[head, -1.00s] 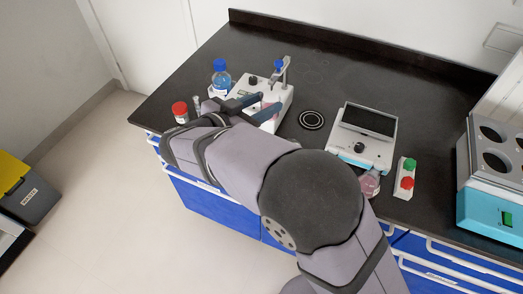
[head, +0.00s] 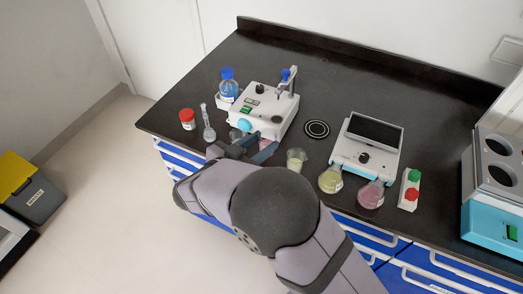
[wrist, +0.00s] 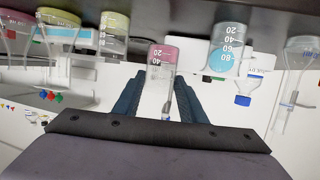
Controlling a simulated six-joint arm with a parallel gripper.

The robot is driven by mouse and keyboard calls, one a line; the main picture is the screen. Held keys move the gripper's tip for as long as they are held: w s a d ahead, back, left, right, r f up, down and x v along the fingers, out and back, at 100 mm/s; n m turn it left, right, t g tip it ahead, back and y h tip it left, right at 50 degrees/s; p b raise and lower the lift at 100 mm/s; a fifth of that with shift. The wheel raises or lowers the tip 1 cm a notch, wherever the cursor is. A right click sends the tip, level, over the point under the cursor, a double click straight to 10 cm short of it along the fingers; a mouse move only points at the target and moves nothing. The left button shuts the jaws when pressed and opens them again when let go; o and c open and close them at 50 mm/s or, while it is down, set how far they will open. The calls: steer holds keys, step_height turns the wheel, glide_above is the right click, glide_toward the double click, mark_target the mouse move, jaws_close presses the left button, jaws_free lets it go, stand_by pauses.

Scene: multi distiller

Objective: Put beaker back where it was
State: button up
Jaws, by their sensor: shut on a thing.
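My gripper (head: 262,153) is shut on a small clear beaker with pink liquid (wrist: 161,68). Its two blue-grey fingers sit on either side of the beaker in the wrist view (wrist: 158,100). In the head view the beaker is mostly hidden, with a bit of pink (head: 266,143) showing at the fingers, in front of the white stirrer device (head: 265,112). I cannot tell whether its base touches the bench.
A yellow flask (head: 331,180) and a pink flask (head: 371,194) stand before a device with a dark screen (head: 375,133). A glass cylinder (head: 208,125), red-capped jar (head: 187,119) and blue-capped bottle (head: 228,87) are at left. The bench (head: 335,75) is clear behind.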

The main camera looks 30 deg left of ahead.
steer(key=shift+f, duration=1.85)
steer(key=shift+f, duration=0.2)
steer(key=o, duration=1.2)
steer(key=shift+r, duration=0.25)
steer(key=shift+s+a, duration=0.1)
steer(key=shift+s, duration=0.25)
steer(key=b+v, duration=0.1)
steer(key=v, duration=1)
steer(key=shift+s+r+b, duration=0.15)
steer(key=shift+b, duration=0.15)
